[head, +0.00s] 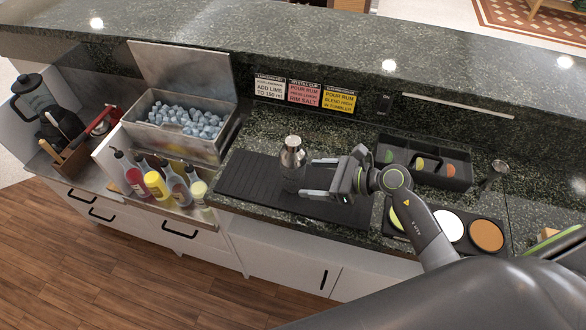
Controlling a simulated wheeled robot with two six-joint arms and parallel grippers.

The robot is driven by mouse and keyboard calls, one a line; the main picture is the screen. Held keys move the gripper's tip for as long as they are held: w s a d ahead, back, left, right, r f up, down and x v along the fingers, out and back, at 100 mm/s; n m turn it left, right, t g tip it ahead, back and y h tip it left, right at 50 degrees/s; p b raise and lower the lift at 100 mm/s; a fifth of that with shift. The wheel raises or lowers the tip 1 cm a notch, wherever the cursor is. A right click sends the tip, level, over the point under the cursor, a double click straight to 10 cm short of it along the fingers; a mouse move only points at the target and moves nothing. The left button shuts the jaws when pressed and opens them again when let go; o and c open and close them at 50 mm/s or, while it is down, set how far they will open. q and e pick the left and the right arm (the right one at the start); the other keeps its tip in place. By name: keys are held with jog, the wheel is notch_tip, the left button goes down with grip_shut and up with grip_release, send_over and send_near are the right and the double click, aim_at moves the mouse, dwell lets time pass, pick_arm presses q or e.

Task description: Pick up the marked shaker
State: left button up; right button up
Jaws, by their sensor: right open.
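A shaker (292,152) with a shiny silver top stands upright on the black bar mat (240,176); its lower part looks darker and see-through. I cannot make out a mark on it. My right gripper (311,177) is open, just right of the shaker, with its two fingers pointing left toward it. The fingertips are close to the shaker's right side; I cannot tell whether they touch it. My left gripper is not in view.
An ice bin (178,145) and several bottles (155,184) stand left of the mat. A black garnish tray (425,163), a jigger (493,173) and round rimmer dishes (487,235) are to the right. Three signs (305,92) hang on the raised granite ledge behind.

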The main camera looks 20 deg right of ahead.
aim_at(303, 176)
jog(key=shift+w+a+f, duration=0.25)
jog(key=shift+w+a, duration=0.15)
jog(key=shift+a, duration=0.15)
jog(key=shift+w+a+p, duration=0.3)
jog(key=shift+p, duration=0.15)
jog(key=p+x, duration=0.1)
jog(key=x, duration=0.2)
jog(key=shift+w+a+f+p, duration=0.15)
jog(key=shift+w+a+p, duration=0.05)
jog(key=shift+w+p, duration=0.2)
jog(key=shift+w+a+f, duration=0.15)
jog(key=shift+a+f, duration=0.1)
jog(key=c, duration=1.3)
jog(key=shift+o, duration=0.2)
jog(key=shift+r, duration=0.15)
